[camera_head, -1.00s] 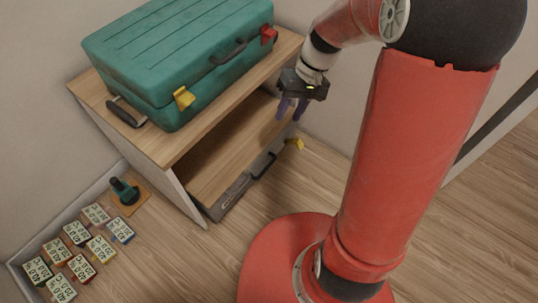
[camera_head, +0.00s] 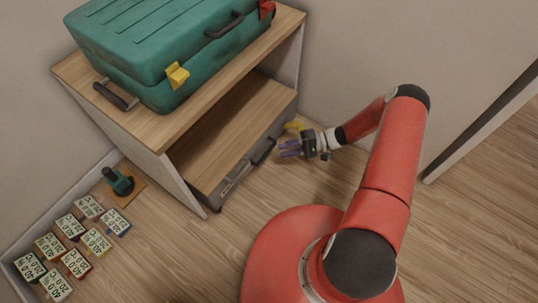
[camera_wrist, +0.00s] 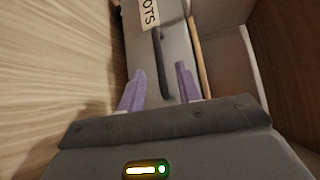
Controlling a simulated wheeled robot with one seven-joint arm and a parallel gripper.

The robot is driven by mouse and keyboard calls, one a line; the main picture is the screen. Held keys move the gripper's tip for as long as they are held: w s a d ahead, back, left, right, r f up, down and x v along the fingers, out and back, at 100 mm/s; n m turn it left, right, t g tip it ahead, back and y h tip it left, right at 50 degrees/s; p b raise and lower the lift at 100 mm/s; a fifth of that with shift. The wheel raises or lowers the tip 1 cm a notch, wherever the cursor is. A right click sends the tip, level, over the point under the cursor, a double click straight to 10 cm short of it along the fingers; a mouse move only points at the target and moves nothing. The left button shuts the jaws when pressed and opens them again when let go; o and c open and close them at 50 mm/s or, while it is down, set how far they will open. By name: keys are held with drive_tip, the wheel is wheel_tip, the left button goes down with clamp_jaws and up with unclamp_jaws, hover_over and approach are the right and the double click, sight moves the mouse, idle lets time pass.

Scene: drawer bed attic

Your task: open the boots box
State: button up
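The boots box is a grey box low in the cabinet, under a wooden surface (camera_head: 225,140). Its grey front (camera_head: 228,190) faces the floor in front of the cabinet and carries a dark handle (camera_head: 263,152). In the wrist view its front shows a white label ending in "OTS" (camera_wrist: 149,14) and the dark handle (camera_wrist: 160,60). A yellow latch (camera_head: 294,126) shows at its far right end, partly behind my gripper. My gripper (camera_head: 283,149), with purple fingers, is open and empty just in front of the box, near the handle. In the wrist view the fingertips (camera_wrist: 160,72) lie either side of the handle; contact is unclear.
A teal case (camera_head: 165,50) with a yellow latch (camera_head: 177,75) stands on the cabinet top (camera_head: 150,130).

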sight(266, 154)
drive_tip(key=shift+s+a+f, duration=0.2)
drive_tip(key=shift+a+f, duration=0.05)
drive_tip(key=shift+a, duration=1.05)
drive_tip(key=shift+s+a+f, duration=0.15)
drive_tip(key=shift+a+f, duration=0.05)
drive_tip(key=shift+a, duration=1.05)
drive_tip(key=shift+s+a+f, duration=0.2)
drive_tip(key=shift+a+f, duration=0.05)
drive_tip(key=shift+a, duration=1.05)
clamp_jaws()
